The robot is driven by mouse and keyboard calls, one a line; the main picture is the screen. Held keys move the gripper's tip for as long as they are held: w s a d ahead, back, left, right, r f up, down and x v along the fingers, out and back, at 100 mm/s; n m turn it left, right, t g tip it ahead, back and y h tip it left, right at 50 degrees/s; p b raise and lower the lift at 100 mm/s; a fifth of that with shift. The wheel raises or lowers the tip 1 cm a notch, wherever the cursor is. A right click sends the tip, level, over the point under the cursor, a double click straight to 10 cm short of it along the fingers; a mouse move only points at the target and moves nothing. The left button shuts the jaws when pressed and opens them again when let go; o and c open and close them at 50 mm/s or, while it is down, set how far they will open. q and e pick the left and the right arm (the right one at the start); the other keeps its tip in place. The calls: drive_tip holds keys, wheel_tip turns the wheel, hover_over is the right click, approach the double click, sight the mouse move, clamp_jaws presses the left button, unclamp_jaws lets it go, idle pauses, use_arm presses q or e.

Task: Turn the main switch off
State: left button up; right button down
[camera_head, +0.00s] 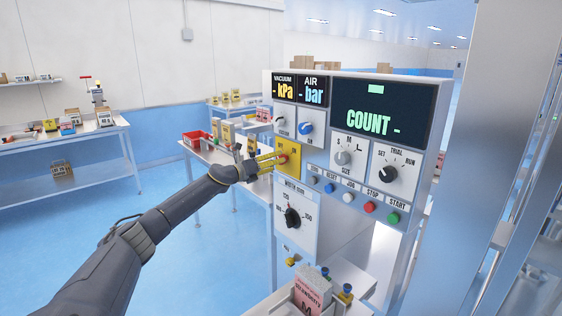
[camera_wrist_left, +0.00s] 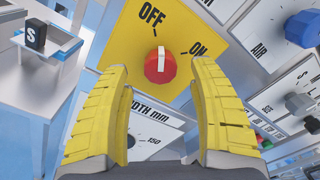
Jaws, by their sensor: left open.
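The main switch is a red rotary knob on a yellow plate (camera_head: 289,169) at the left side of the machine panel. In the left wrist view the red knob (camera_wrist_left: 160,67) sits below the printed OFF, with ON to its upper right. A pale mark on the knob appears to point up toward OFF. My left gripper (camera_head: 270,161) is in front of the plate with yellow fingers spread. In the left wrist view the open fingers (camera_wrist_left: 162,75) stand on either side of the knob, apart from it. My right gripper is not in view.
The panel carries a blue air knob (camera_head: 306,128), a size knob (camera_head: 344,157), a mode knob (camera_head: 388,174), a width knob (camera_head: 292,217) and a row of push buttons. The displays show dashes. A carton (camera_head: 311,294) stands below. Open floor lies left.

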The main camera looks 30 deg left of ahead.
use_arm(q)
drive_tip(key=shift+x, duration=1.8)
drive_tip(key=shift+c, duration=0.2)
